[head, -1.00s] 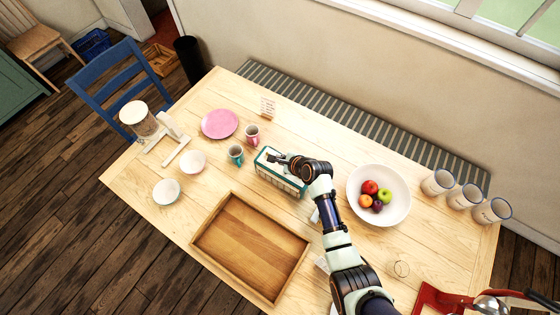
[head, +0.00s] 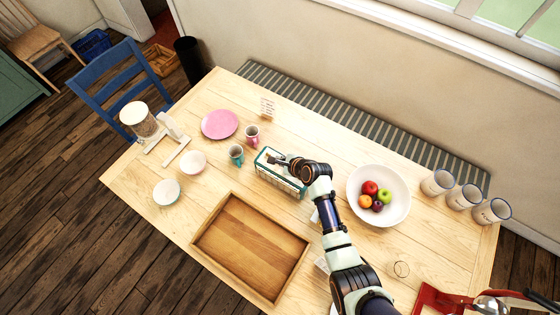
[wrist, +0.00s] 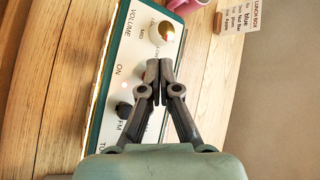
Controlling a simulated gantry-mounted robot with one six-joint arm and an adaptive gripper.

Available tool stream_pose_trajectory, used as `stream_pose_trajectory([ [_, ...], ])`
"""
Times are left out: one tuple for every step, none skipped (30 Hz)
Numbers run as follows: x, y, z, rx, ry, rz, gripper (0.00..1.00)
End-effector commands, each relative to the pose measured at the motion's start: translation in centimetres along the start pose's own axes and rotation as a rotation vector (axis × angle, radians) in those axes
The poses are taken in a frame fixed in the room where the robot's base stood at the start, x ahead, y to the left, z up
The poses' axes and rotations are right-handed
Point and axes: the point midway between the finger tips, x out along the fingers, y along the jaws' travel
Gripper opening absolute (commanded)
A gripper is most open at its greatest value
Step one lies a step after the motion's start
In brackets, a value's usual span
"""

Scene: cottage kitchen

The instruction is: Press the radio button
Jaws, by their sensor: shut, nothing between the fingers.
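The radio (head: 284,178) is a teal and cream box standing on the table in the head view. In the wrist view its cream top panel (wrist: 128,60) shows the words VOLUME, ON, FM and TU, a brass knob (wrist: 167,31), a small lit spot (wrist: 124,85) by ON, and a dark knob (wrist: 124,109). My gripper (wrist: 160,66) is shut and empty, its fingertips over the panel between the brass knob and the dark knob. I cannot tell whether the tips touch the panel. In the head view my gripper (head: 277,160) is over the radio's top. The fingers hide part of the panel.
A teal mug (head: 236,153) and a pink mug (head: 252,134) stand left of the radio. A wooden tray (head: 200,243) lies in front. A white fruit bowl (head: 357,208) stands right. A lunch box note (wrist: 238,14) stands behind. Bare table lies between them.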

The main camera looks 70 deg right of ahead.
Motion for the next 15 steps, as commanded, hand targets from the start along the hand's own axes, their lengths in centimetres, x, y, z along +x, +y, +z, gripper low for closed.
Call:
stream_pose_trajectory([
  [-0.42, -0.32, 0.31, 0.000, 0.000, 0.000, 0.00],
  [-0.51, -0.38, 0.38, 0.000, 0.000, 0.000, 0.00],
  [-0.59, -0.43, 0.43, 0.000, 0.000, 0.000, 0.00],
  [-0.60, -0.44, 0.44, 0.000, 0.000, 0.000, 0.00],
  [-0.58, -0.42, 0.42, 0.000, 0.000, 0.000, 0.00],
  [-0.53, -0.39, 0.38, 0.000, 0.000, 0.000, 0.00],
  [-0.49, -0.36, 0.36, 0.000, 0.000, 0.000, 0.00],
  [-0.47, -0.35, 0.35, 0.000, 0.000, 0.000, 0.00],
  [-0.47, -0.35, 0.34, 0.000, 0.000, 0.000, 0.00],
  [-0.47, -0.35, 0.34, 0.000, 0.000, 0.000, 0.00],
  [-0.47, -0.35, 0.34, 0.000, 0.000, 0.000, 0.00],
  [-0.53, -0.40, 0.39, 0.000, 0.000, 0.000, 0.00],
  [-0.62, -0.47, 0.45, 0.000, 0.000, -0.001, 0.00],
  [-0.76, -0.57, 0.55, 0.000, 0.000, -0.001, 0.00],
  [-1.01, -0.76, 0.74, 0.000, 0.000, -0.001, 0.00],
])
